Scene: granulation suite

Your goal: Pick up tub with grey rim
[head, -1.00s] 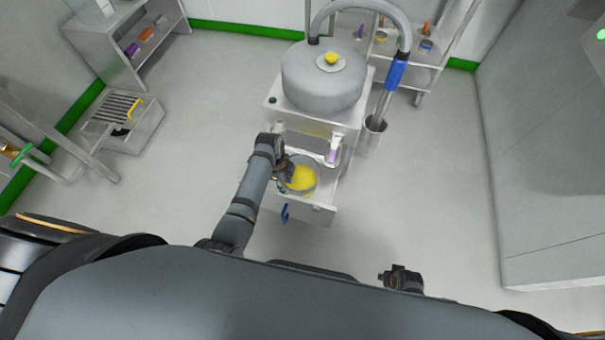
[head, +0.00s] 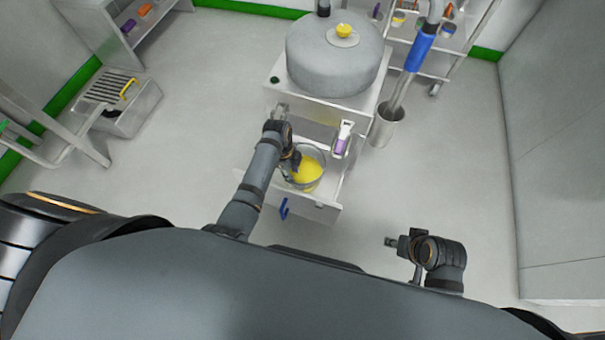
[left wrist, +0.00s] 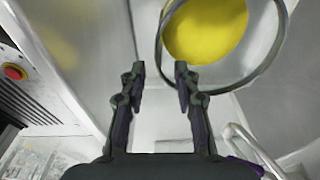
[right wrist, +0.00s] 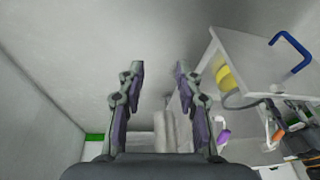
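The tub with grey rim (head: 318,184) is clear-walled with yellow contents and sits in the pulled-out drawer (head: 326,212) below the grey drum. In the left wrist view its dark grey rim (left wrist: 262,68) fills the upper right. My left gripper (head: 294,160) is at the tub's left side. Its fingers (left wrist: 160,68) are open, and the rim's near-left edge appears between and beyond the tips; contact cannot be told. My right gripper (head: 389,242) is open and empty, right of the drawer and apart from it; its open fingers show in the right wrist view (right wrist: 160,68).
The grey drum (head: 335,60) stands on the white cabinet. A white and purple bottle (head: 342,140) is at the cabinet front, near the tub. The drawer has a blue handle (head: 284,208). A steel cylinder (head: 385,126) stands right of the cabinet. Floor on the right is clear.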

